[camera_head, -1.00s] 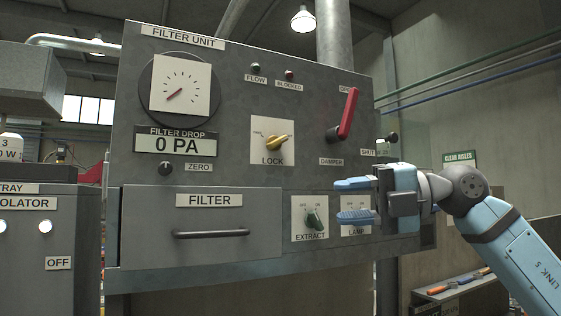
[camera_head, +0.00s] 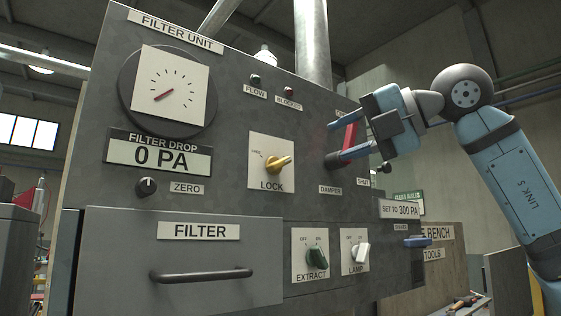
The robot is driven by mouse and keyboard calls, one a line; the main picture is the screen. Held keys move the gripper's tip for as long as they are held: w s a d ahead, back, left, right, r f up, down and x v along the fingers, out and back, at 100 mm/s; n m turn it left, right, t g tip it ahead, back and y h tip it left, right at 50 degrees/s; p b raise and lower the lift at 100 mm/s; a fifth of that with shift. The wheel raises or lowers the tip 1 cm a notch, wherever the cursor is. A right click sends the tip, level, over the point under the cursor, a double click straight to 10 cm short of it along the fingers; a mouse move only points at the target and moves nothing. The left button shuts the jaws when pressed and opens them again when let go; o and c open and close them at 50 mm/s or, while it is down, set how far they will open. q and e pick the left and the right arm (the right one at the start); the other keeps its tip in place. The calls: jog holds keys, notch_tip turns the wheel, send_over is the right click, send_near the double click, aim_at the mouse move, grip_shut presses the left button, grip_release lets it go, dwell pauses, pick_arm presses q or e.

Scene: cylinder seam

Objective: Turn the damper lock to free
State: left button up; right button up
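The damper lock is a brass knob (camera_head: 278,163) on a white plate (camera_head: 263,182) marked LOCK, in the middle of the panel. Its handle points right and slightly up. A small label, apparently FREE, is at the plate's upper left. My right gripper (camera_head: 341,140) is to the right of the lock, apart from it. It is open, its blue fingers pointing left, and it overlaps the red damper lever (camera_head: 350,137) in the picture. I cannot tell whether it touches the lever. The lever is partly hidden by the gripper. My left gripper is not in view.
Below the lock are a green EXTRACT switch (camera_head: 317,257) and a white LAMP switch (camera_head: 361,252). A drawer handle (camera_head: 201,274) sticks out at lower left. A dial (camera_head: 168,88) and a ZERO knob (camera_head: 147,186) are at left. The panel directly around the lock plate is clear.

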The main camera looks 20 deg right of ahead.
aim_at(284, 162)
jog(key=p+x, duration=0.2)
jog(key=x, duration=0.8)
jog(key=shift+w+a, duration=0.1)
jog(key=shift+w+a+f, duration=0.25)
jog(key=shift+w+a, duration=0.15)
jog(key=shift+w, duration=0.15)
jog(key=shift+c, duration=0.4)
grip_shut()
